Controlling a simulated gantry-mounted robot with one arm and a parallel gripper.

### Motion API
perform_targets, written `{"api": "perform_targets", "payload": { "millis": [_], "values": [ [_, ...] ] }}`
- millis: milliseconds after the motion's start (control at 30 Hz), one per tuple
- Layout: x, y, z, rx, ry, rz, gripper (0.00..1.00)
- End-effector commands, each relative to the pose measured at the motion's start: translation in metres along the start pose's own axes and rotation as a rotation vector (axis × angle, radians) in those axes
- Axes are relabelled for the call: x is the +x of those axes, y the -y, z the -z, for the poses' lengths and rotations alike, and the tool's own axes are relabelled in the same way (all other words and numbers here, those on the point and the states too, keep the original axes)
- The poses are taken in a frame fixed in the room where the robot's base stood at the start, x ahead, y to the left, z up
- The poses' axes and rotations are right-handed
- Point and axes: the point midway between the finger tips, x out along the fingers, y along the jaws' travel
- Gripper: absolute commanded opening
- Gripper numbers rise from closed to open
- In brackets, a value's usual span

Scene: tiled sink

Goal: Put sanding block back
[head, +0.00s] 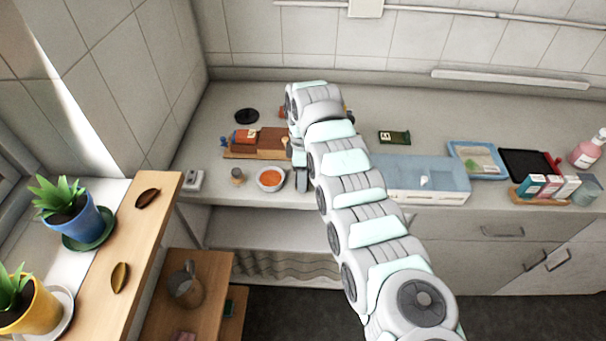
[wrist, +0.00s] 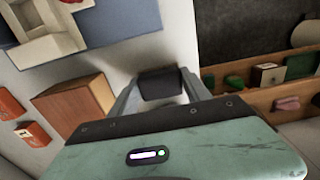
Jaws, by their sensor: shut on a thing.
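In the wrist view, a dark grey block (wrist: 160,83) sits between the two fingers of my gripper (wrist: 160,95), which is shut on it. It appears to be the sanding block, though its underside is hidden. My own arm hides part of the tray's right end. The block cannot be made out clearly in the head view.
An orange-red box (head: 245,136) lies on the wooden tray. A black disc (head: 246,115) lies behind it. A small brown-topped object (head: 237,175) stands left of the bowl. The counter's front edge is close.

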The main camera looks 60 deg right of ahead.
Motion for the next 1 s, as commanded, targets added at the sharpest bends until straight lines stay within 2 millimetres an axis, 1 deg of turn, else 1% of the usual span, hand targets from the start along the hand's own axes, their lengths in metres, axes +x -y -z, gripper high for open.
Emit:
{"api": "perform_targets", "payload": {
  "millis": [33,100,300,400,433,700,900,1000],
  "values": [
    [0.0053,0.0011,-0.0002,0.0,0.001,0.003,0.18],
    [0.0088,0.0008,-0.0002,0.0,0.001,0.002,0.18],
    [0.0085,0.0,0.0,-0.001,0.0,-0.001,0.18],
    [0.0115,0.0002,0.0001,-0.001,0.0,0.0,0.18],
    [0.0118,0.0002,0.0,-0.001,0.0,0.0,0.57],
    [0.0108,0.0,-0.0001,0.0,0.0,-0.001,0.78],
    [0.0106,-0.0001,-0.0001,0.0,0.0,-0.001,0.78],
    [0.0065,-0.0004,-0.0003,0.0,0.0,-0.002,0.78]
  ]
}}
